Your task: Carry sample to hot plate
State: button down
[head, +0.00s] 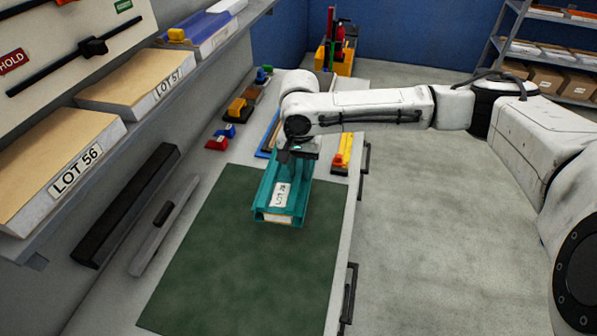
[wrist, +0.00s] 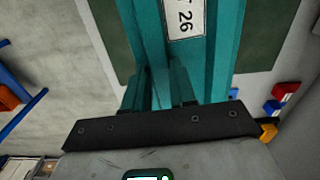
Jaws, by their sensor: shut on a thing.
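The sample appears to be a long teal channel-shaped piece (head: 268,198) with a white label on top and a pale label on its near end. In the wrist view the teal piece (wrist: 220,55) runs up from my gripper, its label partly reading "26". My gripper (head: 290,156) is shut on its far end, with the fingertips mostly hidden in the head view. The piece lies over the far part of a dark green mat (head: 235,265). I cannot tell whether it touches the mat. I cannot make out a hot plate for certain.
Red, blue and yellow blocks (head: 236,110) stand along the bench by the wall. A yellow-and-red item (head: 343,150) sits right of my gripper. Dark and grey bars (head: 128,205) lie at the left. A shelf with LOT 56 and LOT 57 boxes (head: 135,95) overhangs. The mat's near part is clear.

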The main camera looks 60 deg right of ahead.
jog(key=shift+w+d+b, duration=0.15)
jog(key=shift+w+d, duration=0.65)
jog(key=shift+d, duration=0.8)
jog(key=shift+w+d+b, duration=0.1)
jog(key=shift+w+d, duration=0.7)
jog(key=shift+d, duration=0.85)
jog(key=shift+w+d+b, duration=0.15)
jog(key=shift+w+d, duration=0.65)
jog(key=shift+d, duration=0.8)
jog(key=w+d+b, duration=0.6)
jog(key=d+b, duration=0.5)
jog(key=d, duration=0.1)
jog(key=shift+w+d+b, duration=0.15)
jog(key=shift+d+b, duration=0.15)
jog(key=shift+b, duration=0.05)
jog(key=shift+w+d+r, duration=0.1)
jog(key=shift+d+r, duration=0.05)
